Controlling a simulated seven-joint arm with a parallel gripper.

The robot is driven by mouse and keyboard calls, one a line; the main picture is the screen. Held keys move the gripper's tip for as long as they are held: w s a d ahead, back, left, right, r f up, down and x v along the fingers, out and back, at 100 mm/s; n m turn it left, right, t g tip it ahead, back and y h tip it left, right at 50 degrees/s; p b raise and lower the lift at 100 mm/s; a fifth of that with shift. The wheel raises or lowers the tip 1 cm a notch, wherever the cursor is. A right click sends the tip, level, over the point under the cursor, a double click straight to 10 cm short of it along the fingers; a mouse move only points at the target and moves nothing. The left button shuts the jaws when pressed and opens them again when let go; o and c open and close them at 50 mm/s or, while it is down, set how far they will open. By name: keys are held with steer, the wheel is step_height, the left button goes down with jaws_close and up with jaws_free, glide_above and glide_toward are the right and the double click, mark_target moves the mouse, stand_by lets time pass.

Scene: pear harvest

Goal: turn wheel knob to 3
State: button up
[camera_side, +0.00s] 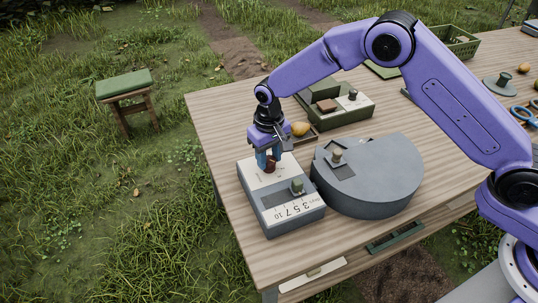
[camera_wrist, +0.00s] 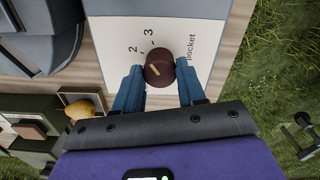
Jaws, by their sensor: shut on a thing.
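The wheel knob (camera_wrist: 159,68) is a round, dark red-brown knob on the white panel (camera_wrist: 112,30) in the wrist view. A pale pointer line lies on its left half, slanting slightly down to the left. The printed numerals 2 and 3 stand above and left of it, and the word "pocket" is to its right. The pointer does not line up with the 3. In the side view the knob (camera_side: 270,167) sits on the far part of the grey box (camera_side: 295,224). My gripper (camera_side: 266,161) points down with its blue fingers shut on the knob; the left finger may hide part of the dial.
A green slider knob (camera_side: 297,186) and a number scale are on the same box. A round grey housing (camera_side: 370,190) with a small knob stands close on the right. The table's left edge is near.

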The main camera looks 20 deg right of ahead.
mark_target(269, 159)
steer(key=shift+m, duration=1.1)
steer(key=o, duration=1.1)
steer(key=shift+c, duration=0.2)
steer(key=shift+r, duration=0.15)
step_height(269, 159, up, 17)
steer(key=shift+r, duration=0.1)
